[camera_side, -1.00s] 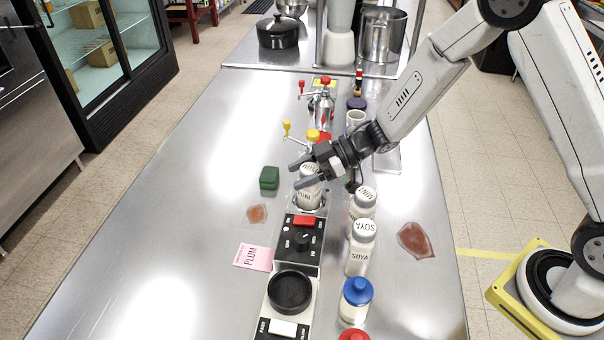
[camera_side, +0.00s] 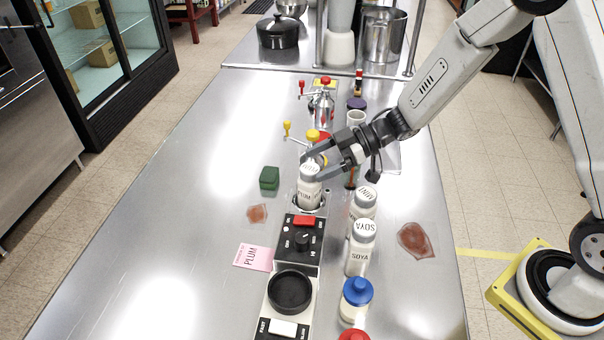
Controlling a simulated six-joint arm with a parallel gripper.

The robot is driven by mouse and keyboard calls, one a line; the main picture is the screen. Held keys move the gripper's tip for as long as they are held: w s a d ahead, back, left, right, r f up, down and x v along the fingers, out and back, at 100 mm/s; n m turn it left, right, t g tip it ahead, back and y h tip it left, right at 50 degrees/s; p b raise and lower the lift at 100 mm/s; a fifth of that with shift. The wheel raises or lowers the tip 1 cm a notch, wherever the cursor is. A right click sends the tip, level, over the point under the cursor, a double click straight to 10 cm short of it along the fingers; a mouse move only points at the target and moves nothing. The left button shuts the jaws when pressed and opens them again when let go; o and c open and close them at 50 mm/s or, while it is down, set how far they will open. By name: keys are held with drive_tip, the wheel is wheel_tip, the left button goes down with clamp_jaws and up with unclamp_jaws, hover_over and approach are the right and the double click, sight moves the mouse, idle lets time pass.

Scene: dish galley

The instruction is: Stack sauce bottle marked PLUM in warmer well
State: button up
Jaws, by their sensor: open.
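The sauce bottle marked PLUM (camera_side: 309,193) is white with a grey cap and stands upright in the round warmer well (camera_side: 323,209) at the back end of the black control panel. The well's rim shows around its lower part. My gripper (camera_side: 313,167) is open at the bottle's cap, reaching in from the right. One finger passes behind the cap and the other lies at its right side; I cannot tell whether either touches it. A pink card reading PLUM (camera_side: 253,257) lies left of the panel.
Bottles marked SOYA (camera_side: 360,255) and another white bottle (camera_side: 363,203) stand right of the well, with a blue-capped bottle (camera_side: 356,300) nearer. A green block (camera_side: 269,179) sits left. Dispensers with crank handles (camera_side: 321,108) stand behind. The counter's left side is clear.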

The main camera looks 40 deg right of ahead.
drive_tip(key=v, duration=0.7)
drive_tip(key=shift+s+d, duration=0.15)
drive_tip(key=shift+d, duration=0.1)
drive_tip(key=shift+r, duration=0.1)
drive_tip(key=d+m+t+h, duration=0.4)
drive_tip(key=d+m+h, duration=0.35)
drive_tip(key=h, duration=0.35)
drive_tip(key=s+a+f+m+g+h, duration=0.1)
drive_tip(key=s+m+g, duration=0.5)
drive_tip(key=s, duration=0.7)
drive_tip(key=shift+a+f+g, duration=0.3)
drive_tip(key=shift+a+f, duration=0.25)
drive_tip(key=shift+f, duration=0.25)
